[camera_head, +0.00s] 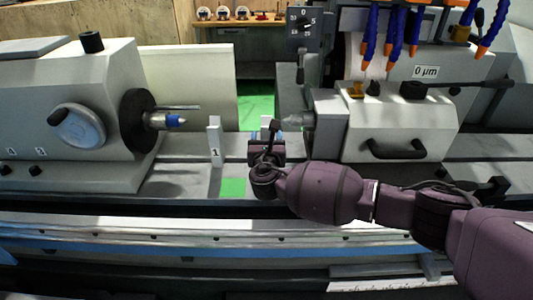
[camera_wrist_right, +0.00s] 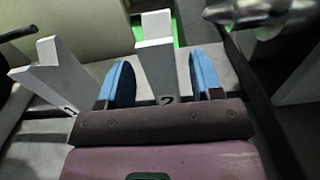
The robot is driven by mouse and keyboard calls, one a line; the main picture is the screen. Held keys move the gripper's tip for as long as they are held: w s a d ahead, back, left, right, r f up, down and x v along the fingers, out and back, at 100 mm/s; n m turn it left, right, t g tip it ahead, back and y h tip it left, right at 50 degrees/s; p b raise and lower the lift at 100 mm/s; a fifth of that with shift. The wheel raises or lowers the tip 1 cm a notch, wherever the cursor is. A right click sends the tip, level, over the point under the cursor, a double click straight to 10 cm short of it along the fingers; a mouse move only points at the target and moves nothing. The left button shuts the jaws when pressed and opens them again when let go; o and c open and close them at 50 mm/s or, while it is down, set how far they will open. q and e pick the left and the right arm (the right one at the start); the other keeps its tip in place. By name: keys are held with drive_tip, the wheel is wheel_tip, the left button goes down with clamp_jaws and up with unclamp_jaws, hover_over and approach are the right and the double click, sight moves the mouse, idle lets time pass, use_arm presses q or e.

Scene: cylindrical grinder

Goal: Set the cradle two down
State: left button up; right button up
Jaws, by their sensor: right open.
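Cradle two (camera_wrist_right: 155,55) is a white upright block with a notched top and a "2" near its base. It stands between the two blue fingers of my right gripper (camera_wrist_right: 163,75), which are open with a gap on each side. In the head view my right gripper (camera_head: 266,148) is over the machine bed (camera_head: 200,180), and only a small top part of cradle two (camera_head: 265,121) shows behind it. Whether its base rests fully on the bed is hidden. My left gripper is not in view.
Cradle one (camera_head: 215,142), white and marked "1", stands left of my right gripper. A green patch (camera_head: 232,187) lies on the bed in front of it. The headstock (camera_head: 80,110) is left; the tailstock (camera_head: 385,125) is close on the right, its pointed centre (camera_wrist_right: 265,12) near cradle two.

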drive_tip(key=s, duration=0.7)
drive_tip(key=shift+s, duration=0.2)
